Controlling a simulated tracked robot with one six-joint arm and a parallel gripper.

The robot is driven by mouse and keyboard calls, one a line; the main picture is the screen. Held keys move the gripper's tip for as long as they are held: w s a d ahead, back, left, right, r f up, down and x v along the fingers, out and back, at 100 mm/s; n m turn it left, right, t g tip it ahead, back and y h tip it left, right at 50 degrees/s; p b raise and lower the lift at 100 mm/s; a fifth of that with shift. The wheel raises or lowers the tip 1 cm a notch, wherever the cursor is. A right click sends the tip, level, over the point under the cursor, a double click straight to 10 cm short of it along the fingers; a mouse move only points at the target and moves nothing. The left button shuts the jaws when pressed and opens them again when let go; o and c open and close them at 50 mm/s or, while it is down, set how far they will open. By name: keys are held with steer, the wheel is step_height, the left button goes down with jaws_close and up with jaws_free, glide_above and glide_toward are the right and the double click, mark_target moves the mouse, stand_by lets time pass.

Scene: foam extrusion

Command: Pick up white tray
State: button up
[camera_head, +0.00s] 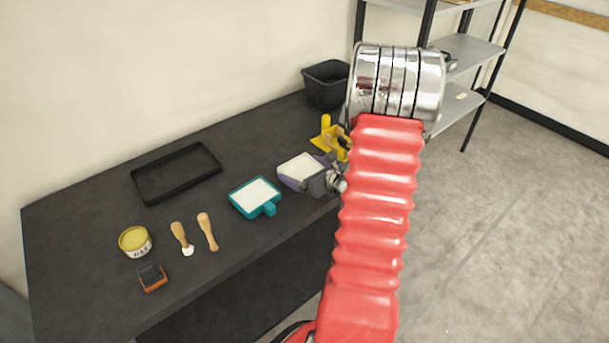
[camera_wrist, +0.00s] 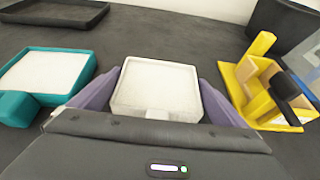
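The white tray (camera_head: 299,168) is a small square dish near the right end of the dark table, to the right of the teal tray. In the wrist view the white tray (camera_wrist: 158,85) is central, its short handle towards me. My gripper (camera_head: 303,172) has purple fingers along both sides of it. In the wrist view the gripper (camera_wrist: 159,92) shows no clear gap between either finger and the tray's sides, so it looks shut on it. The tray is at or very near table height; its underside is hidden.
The teal tray (camera_head: 256,195) with a white inside is close on the left. A yellow holder (camera_head: 327,134) stands close on the right, with a black bin (camera_head: 326,84) behind. A black tray (camera_head: 177,172), tin (camera_head: 135,241), wooden tools (camera_head: 207,231) and orange-black block (camera_head: 152,277) lie further left.

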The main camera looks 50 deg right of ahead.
mark_target(303, 170)
steer(key=c, duration=0.6)
steer(key=shift+r, duration=0.1)
steer(key=shift+c, duration=0.2)
step_height(303, 170, up, 10)
stand_by(0.4)
stand_by(0.4)
